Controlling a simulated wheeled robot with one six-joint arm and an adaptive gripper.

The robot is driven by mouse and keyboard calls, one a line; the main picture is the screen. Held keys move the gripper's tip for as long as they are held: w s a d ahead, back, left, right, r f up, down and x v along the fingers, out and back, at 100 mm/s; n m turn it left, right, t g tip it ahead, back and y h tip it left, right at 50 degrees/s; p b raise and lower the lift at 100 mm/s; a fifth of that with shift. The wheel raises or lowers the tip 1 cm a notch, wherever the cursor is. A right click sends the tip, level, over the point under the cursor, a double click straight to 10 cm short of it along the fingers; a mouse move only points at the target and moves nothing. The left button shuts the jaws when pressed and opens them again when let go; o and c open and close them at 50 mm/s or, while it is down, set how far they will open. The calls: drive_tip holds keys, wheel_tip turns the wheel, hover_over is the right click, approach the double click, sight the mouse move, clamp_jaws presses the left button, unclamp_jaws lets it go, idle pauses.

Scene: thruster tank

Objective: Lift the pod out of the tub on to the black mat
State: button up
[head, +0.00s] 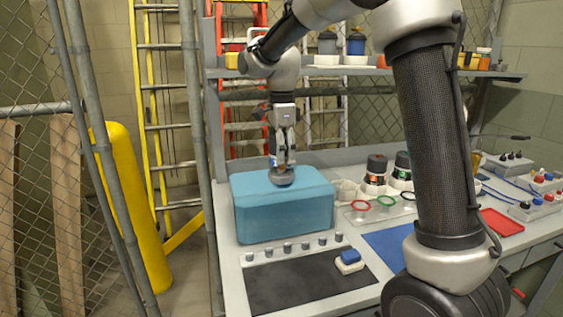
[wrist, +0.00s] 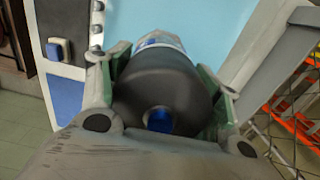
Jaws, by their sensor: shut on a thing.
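The pod is a dark grey cylinder (wrist: 150,88) with a blue centre on its near end and a pale label at its far end. My gripper (wrist: 168,82) is shut on it, one green-padded finger on each side. In the head view my gripper (head: 281,158) points down over the blue tub (head: 285,222), with the dark pod (head: 282,177) below it at the tub's top face. I cannot tell whether the pod's lower end is clear of the tub. The black mat (head: 300,288) lies on the bench in front of the tub.
A blue-and-white block (head: 349,262) sits on the mat's right part, and several small grey knobs (head: 288,248) line its back edge. Canisters (head: 376,172) and coloured rings (head: 387,201) stand right of the tub. A shelf (head: 350,72) runs behind. Most of the mat is bare.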

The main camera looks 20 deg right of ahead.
drive_tip(key=shift+r, duration=7.65)
drive_tip(key=shift+a, duration=0.1)
